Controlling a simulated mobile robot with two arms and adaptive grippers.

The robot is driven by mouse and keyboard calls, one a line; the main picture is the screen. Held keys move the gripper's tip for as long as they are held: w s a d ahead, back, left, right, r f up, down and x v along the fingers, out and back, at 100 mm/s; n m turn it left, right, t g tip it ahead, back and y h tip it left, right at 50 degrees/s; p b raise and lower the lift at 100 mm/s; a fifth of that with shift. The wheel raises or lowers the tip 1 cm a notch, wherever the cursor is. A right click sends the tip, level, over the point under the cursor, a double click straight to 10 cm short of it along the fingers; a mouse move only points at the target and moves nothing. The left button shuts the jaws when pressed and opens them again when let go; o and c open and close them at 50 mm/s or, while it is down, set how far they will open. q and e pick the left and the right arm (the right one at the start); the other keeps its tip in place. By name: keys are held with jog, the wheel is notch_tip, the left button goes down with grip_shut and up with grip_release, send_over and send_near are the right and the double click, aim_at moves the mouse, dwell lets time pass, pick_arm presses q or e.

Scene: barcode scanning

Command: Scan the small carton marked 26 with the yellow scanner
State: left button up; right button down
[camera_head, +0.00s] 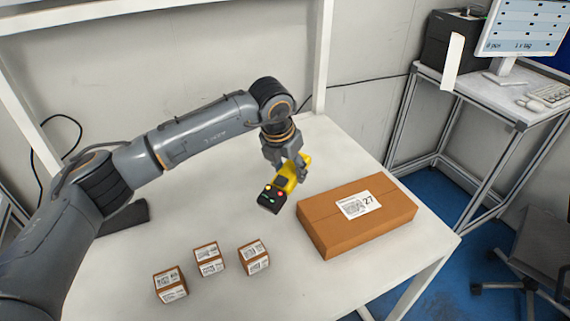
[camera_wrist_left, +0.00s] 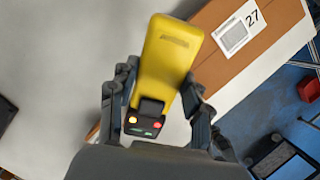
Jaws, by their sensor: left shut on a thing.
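My left gripper (camera_head: 289,165) is shut on the yellow scanner (camera_head: 290,175) and holds it above the table, left of the large carton. The scanner also shows in the left wrist view (camera_wrist_left: 168,55), between the two fingers (camera_wrist_left: 160,95). Its black end has red, yellow and green lights. Three small cartons stand at the front of the table: a left one (camera_head: 171,293), a middle one (camera_head: 209,268) and a right one (camera_head: 254,265). Each has white labels, but their numbers are too small to read. My right gripper is not in view.
A large brown carton (camera_head: 320,230) marked 27 lies at the table's right; it also shows in the wrist view (camera_wrist_left: 215,65). A black stand (camera_head: 125,217) lies at the left. The white table (camera_head: 225,200) is clear between them. A desk with monitor (camera_head: 522,28) stands back right.

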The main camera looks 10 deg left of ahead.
aim_at(289, 182)
pick_arm(q)
notch_tip(289, 182, down, 4)
jog(key=shift+f+b, duration=0.25)
jog(key=shift+b, duration=0.45)
jog(key=shift+f, duration=0.6)
jog(key=shift+d, duration=0.1)
notch_tip(289, 182, up, 12)
jog(key=p, duration=0.4)
